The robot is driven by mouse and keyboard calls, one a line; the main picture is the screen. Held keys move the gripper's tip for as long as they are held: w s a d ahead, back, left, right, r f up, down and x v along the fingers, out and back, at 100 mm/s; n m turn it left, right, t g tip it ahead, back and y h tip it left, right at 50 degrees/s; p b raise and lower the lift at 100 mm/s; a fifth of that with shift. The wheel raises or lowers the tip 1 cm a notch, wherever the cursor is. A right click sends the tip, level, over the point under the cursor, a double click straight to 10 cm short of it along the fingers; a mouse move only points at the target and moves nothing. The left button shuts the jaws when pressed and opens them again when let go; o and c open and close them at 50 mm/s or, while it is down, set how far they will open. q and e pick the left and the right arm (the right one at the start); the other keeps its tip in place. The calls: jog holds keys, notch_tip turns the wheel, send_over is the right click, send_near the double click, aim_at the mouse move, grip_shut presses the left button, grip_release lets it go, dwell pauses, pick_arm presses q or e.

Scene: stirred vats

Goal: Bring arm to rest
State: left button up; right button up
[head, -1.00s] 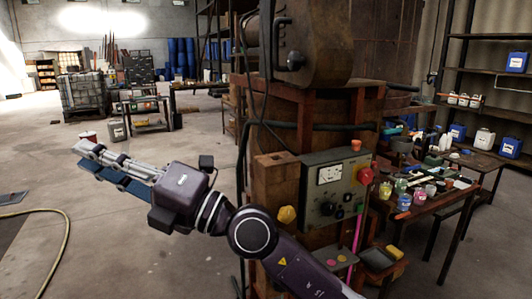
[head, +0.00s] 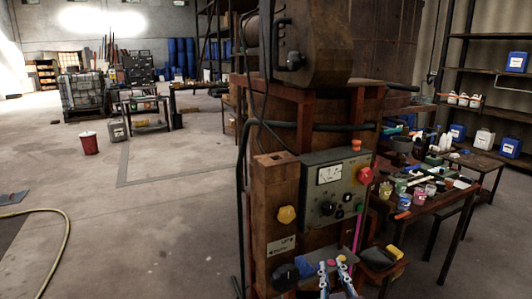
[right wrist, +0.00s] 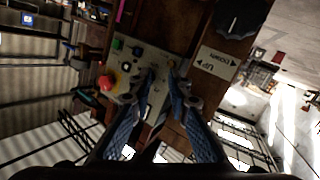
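My right gripper (head: 334,266) shows only by its fingertips at the bottom edge of the head view, in front of the lower part of the vat stand. Its two blue-padded fingers fill the lower middle of the right wrist view (right wrist: 163,72), with a gap between the tips and nothing held. The rest of the right arm is out of the head view. My left gripper is in neither view. The grey control panel (head: 318,205), with a gauge and red button (head: 365,175), is above the gripper; it also lies beyond the fingers in the wrist view (right wrist: 140,62).
The rusty vat (head: 315,40) rises close ahead. A cluttered table (head: 425,205) stands at right. Open floor (head: 150,230) lies left, with a red bucket (head: 89,143) and hose (head: 62,245).

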jog(key=s+d+f+m+g, duration=0.1)
jog(key=s+d+f+g, duration=0.1)
jog(key=s+f+g, duration=0.4)
jog(key=s+d+f+g, duration=0.1)
jog(key=s+d+f, duration=0.2)
jog(key=s+f, duration=0.6)
jog(key=s+f+g+y, duration=0.1)
jog(key=s+f+g, duration=0.2)
jog(key=s+f, duration=0.35)
jog(key=s+f+g+y, duration=0.1)
jog(key=s+f+g, duration=0.2)
jog(key=s, duration=0.7)
notch_tip(320, 180, down, 27)
jog(key=s+g, duration=0.1)
jog(key=s, duration=0.1)
jog(key=s+d+f+g, duration=0.1)
jog(key=s+d+f, duration=0.2)
jog(key=s+f, duration=1.2)
jog(key=shift+s+d+f+n+g+h, duration=0.15)
jog(key=shift+s+f+n+g+h, duration=0.2)
jog(key=shift+s, duration=0.4)
